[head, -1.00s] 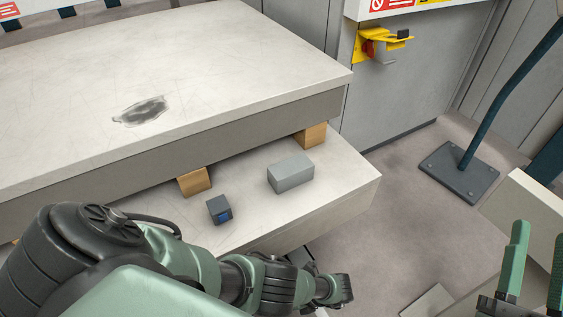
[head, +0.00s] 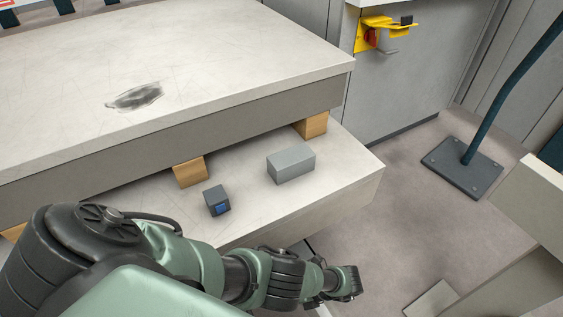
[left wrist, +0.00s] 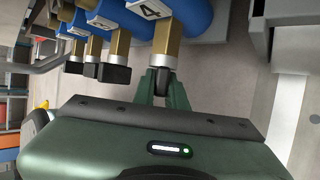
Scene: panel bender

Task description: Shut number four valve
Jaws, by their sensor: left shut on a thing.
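In the left wrist view, the number four valve (left wrist: 152,14) has a blue body with a white "4" label and a brass stem (left wrist: 167,45). Its dark handle (left wrist: 163,82) points towards the wrist camera. My left gripper (left wrist: 165,88) has its green fingers on both sides of this handle and is shut on it. In the head view my left arm reaches across the bottom, and its fingers and the valves are hidden or out of frame. My right gripper is not in view.
Other valves with black handles (left wrist: 113,73) stand close on the left. In the head view, a grey block (head: 291,165) and a small dark block (head: 217,200) lie on a low shelf (head: 352,165) below the pale table (head: 230,60). A post base (head: 462,168) stands on the floor.

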